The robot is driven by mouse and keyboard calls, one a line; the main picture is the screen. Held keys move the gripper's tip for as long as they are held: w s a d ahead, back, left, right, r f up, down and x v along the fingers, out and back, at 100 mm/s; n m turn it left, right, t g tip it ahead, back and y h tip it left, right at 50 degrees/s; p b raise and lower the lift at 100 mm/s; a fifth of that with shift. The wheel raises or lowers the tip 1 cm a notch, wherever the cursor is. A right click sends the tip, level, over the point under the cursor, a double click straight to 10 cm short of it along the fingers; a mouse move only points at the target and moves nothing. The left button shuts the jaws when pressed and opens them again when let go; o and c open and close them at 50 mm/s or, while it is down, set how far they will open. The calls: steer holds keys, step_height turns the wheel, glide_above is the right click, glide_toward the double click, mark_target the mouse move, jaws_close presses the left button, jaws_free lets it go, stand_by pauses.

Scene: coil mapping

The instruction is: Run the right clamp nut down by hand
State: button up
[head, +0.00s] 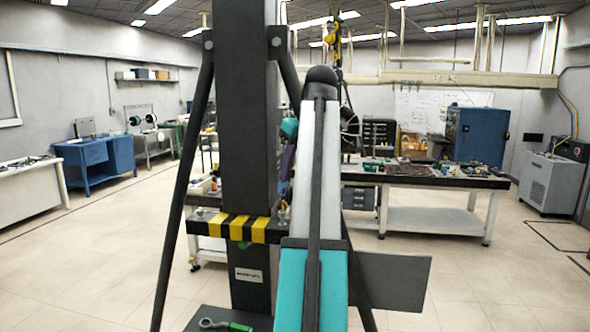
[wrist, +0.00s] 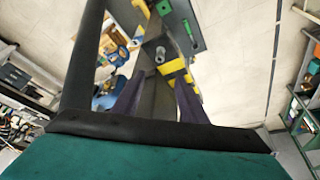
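A dark upright post (head: 248,120) carries a black-and-yellow striped crossbar (head: 240,228). At the right end of the crossbar stands a small metal stud (head: 283,211), partly hidden by my arm; I cannot make out the nut clearly there. In the wrist view, a round grey metal piece (wrist: 160,56), perhaps the stud or nut, shows beside a yellow stripe (wrist: 174,68). My gripper (wrist: 155,84) has its two dark purple fingers apart, pointing toward this piece, with nothing seen between them. In the head view, one purple finger (head: 287,162) shows above the crossbar's right end.
A green-handled wrench (head: 226,324) lies on the dark base plate at the bottom. Slanted dark struts (head: 186,170) brace the post close to my arm. A cluttered workbench (head: 425,180) stands behind at the right. Open floor (head: 110,250) lies to the left.

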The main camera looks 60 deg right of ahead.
mark_target(282, 211)
steer(key=shift+p+x, duration=1.75)
steer(key=shift+x, duration=4.85)
steer(key=shift+s, duration=0.1)
jaws_close()
steer(key=shift+a, duration=0.1)
steer(key=shift+f, duration=0.1)
steer(key=m, duration=0.2)
steer(key=m+g+h, duration=0.1)
steer(key=m, duration=0.2)
steer(key=shift+a+f+m+h, duration=0.1)
steer(key=shift+a+m+h, duration=0.05)
steer(key=shift+m+h, duration=0.15)
steer(key=shift+w+f+m+g+h, duration=0.1)
steer(key=shift+m+g+h, duration=0.35)
steer(key=shift+m, duration=1.05)
steer(key=shift+w+m+g+h, duration=0.15)
steer(key=shift+m+g, duration=0.6)
steer(key=shift+m, duration=0.75)
